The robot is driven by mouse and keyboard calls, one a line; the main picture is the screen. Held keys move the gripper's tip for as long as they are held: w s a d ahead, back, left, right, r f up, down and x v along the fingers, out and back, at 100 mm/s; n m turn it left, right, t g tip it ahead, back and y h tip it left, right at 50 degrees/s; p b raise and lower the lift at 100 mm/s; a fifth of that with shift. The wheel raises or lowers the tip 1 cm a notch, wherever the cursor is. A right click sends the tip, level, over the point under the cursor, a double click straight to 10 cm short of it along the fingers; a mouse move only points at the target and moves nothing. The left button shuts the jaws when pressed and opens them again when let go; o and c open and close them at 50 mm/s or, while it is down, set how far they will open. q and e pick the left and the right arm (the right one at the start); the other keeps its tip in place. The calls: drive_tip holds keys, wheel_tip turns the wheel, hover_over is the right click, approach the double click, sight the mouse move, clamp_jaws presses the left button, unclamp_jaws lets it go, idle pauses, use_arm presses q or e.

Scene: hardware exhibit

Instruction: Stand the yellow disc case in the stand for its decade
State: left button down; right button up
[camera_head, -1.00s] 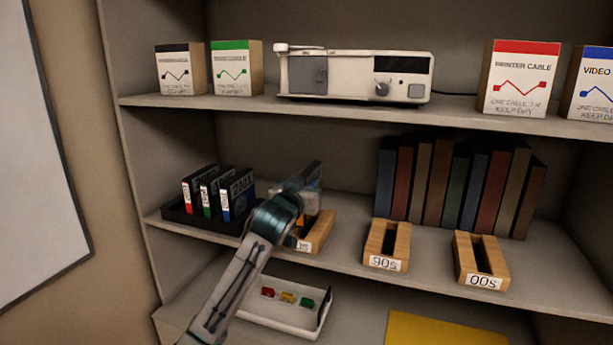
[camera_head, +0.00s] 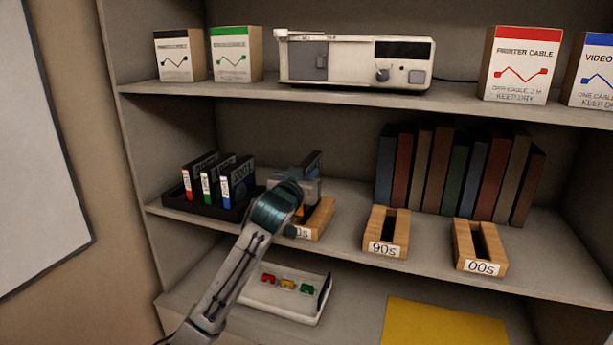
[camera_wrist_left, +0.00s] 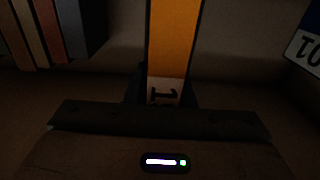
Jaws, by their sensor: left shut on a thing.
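My left gripper (camera_head: 301,194) is shut on the yellow disc case (camera_wrist_left: 173,38), which fills the top middle of the left wrist view with a white label partly seen. In the head view only a small orange patch of the case shows under the gripper, at the leftmost wooden stand (camera_head: 320,222). That stand's label is mostly covered by my arm. Whether the case is in the slot or above it cannot be told. The 90s stand (camera_head: 387,232) and the 00s stand (camera_head: 480,248) are to the right, both empty. My right gripper is out of view.
A black tray (camera_head: 180,212) with red-, green- and blue-labelled cases stands left of my gripper. Several books (camera_head: 455,180) stand behind the stands. The upper shelf (camera_head: 360,100) is above. A white tray (camera_head: 285,305) and a yellow sheet (camera_head: 445,322) are below.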

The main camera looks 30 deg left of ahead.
use_arm(q)
drive_tip(key=shift+w+f, duration=0.1)
drive_tip(key=shift+f, duration=0.45)
idle(0.9)
drive_tip(key=shift+f+b, duration=1.1)
drive_tip(key=shift+f, duration=0.3)
drive_tip(key=c, duration=1.2)
unclamp_jaws()
drive_tip(key=shift+o, duration=0.2)
